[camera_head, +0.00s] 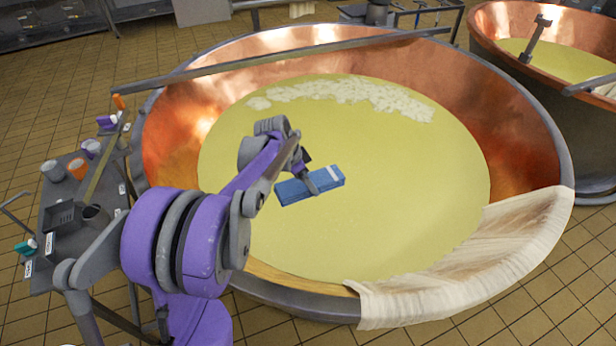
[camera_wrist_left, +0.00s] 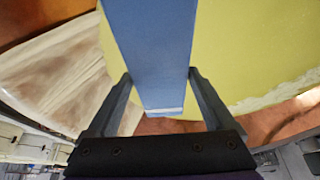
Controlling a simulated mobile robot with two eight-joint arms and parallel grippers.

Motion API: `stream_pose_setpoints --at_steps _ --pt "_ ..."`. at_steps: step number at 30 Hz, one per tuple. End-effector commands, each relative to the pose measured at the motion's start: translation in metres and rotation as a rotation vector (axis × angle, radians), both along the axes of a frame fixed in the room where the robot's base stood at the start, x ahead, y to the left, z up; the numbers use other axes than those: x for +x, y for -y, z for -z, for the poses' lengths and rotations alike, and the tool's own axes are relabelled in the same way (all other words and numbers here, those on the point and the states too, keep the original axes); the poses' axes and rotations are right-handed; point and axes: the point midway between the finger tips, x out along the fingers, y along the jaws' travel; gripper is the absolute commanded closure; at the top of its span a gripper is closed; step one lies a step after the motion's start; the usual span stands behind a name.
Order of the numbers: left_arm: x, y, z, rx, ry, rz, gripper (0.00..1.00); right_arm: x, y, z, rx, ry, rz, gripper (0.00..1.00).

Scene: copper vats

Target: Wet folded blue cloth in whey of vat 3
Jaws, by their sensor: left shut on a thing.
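The folded blue cloth (camera_head: 309,186) is a flat, long block with a white band near one end. My left gripper (camera_head: 312,181) is shut on it and holds it over the yellow-green whey (camera_head: 370,230) of the large copper vat (camera_head: 170,140). In the left wrist view the cloth (camera_wrist_left: 152,50) runs between the two dark fingers (camera_wrist_left: 160,95). I cannot tell whether the cloth's underside touches the whey. No number shows on the vat. My right gripper is not in view.
A grey bar (camera_head: 290,55) spans the vat's back part. White curd (camera_head: 350,92) floats at the far side. Whitish cheesecloth (camera_head: 480,260) drapes over the front right rim. A cart (camera_head: 75,215) with small items stands at left. A second copper vat (camera_head: 545,50) is at back right.

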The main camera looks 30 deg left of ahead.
Motion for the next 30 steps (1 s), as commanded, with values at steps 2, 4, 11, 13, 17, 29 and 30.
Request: stream_pose_setpoints --at_steps 2,4,11,13,17,29,30 --pt "-0.001 0.000 0.012 0.000 -0.001 0.000 0.83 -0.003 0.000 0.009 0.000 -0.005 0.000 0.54" --pt "0.000 0.000 0.018 0.000 -0.001 -0.001 0.83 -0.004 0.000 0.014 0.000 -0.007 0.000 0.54" --pt "0.000 0.000 0.041 0.000 0.000 -0.001 0.83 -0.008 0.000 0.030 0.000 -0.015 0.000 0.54" --pt "0.000 0.000 0.048 0.000 0.000 -0.001 0.83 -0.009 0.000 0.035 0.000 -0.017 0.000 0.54" --pt "0.000 0.000 0.061 0.000 0.000 -0.001 0.83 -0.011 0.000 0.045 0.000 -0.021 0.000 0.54" --pt "0.000 0.000 0.101 0.000 0.000 0.000 0.83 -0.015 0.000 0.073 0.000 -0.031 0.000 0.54" --pt "0.000 0.000 0.105 0.000 0.000 0.000 0.83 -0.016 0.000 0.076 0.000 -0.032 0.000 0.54"
